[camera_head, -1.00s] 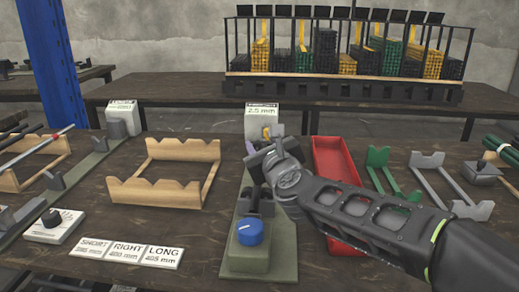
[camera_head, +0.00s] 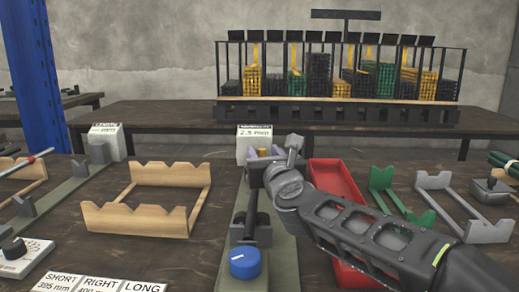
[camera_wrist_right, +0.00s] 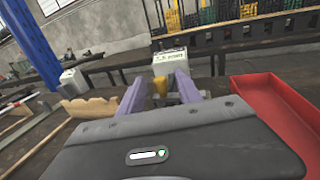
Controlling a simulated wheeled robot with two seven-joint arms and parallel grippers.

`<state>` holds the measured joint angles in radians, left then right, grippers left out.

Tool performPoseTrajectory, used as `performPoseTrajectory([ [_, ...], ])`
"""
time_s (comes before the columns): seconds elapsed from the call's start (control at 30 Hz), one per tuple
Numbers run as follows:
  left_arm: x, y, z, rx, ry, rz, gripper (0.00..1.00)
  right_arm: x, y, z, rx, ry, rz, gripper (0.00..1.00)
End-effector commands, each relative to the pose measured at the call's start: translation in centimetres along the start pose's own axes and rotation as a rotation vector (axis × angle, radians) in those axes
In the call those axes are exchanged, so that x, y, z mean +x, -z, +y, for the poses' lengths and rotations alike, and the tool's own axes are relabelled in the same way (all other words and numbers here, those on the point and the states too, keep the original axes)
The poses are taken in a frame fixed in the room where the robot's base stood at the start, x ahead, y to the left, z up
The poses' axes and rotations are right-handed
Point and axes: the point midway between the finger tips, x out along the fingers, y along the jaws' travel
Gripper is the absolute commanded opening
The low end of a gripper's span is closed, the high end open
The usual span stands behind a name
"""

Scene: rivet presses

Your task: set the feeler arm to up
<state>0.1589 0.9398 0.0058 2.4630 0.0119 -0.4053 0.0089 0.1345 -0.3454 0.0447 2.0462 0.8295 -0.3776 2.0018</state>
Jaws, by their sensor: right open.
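The bench device is a grey-green base strip with a blue knob (camera_head: 245,263) at its near end and a white box labelled 2.5 mm (camera_head: 254,135) at its far end. A dark rod (camera_head: 251,208) runs along the strip between them. A small yellow piece (camera_wrist_right: 160,88) stands in front of the labelled box; I cannot tell whether it belongs to the feeler arm. My right gripper (camera_wrist_right: 159,90) is open, its purple fingers on either side of the yellow piece in the wrist view. Contact cannot be told. My left gripper is not in view.
A red tray (camera_head: 336,180) lies just right of the device, partly under my right arm. A wooden cradle (camera_head: 140,218) is to the left, with green (camera_head: 388,185) and grey (camera_head: 470,230) cradles to the right. A rack of coloured bundles (camera_head: 340,88) stands behind.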

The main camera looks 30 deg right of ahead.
Motion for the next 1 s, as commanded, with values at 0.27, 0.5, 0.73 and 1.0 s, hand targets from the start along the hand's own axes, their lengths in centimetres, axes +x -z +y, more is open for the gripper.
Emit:
performPoseTrajectory([
  [0.27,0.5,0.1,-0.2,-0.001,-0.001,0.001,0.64,4.1,0.1,0.0,0.000,0.000,0.001,0.41],
  [0.5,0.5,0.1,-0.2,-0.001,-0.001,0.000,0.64,4.8,0.0,0.0,-0.001,-0.001,0.000,0.41],
  [0.73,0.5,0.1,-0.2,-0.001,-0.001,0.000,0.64,4.8,0.0,0.0,-0.001,-0.001,0.000,0.34],
  [1.0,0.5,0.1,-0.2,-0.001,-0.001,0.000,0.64,4.8,0.0,0.0,0.000,-0.001,0.000,0.12],
])
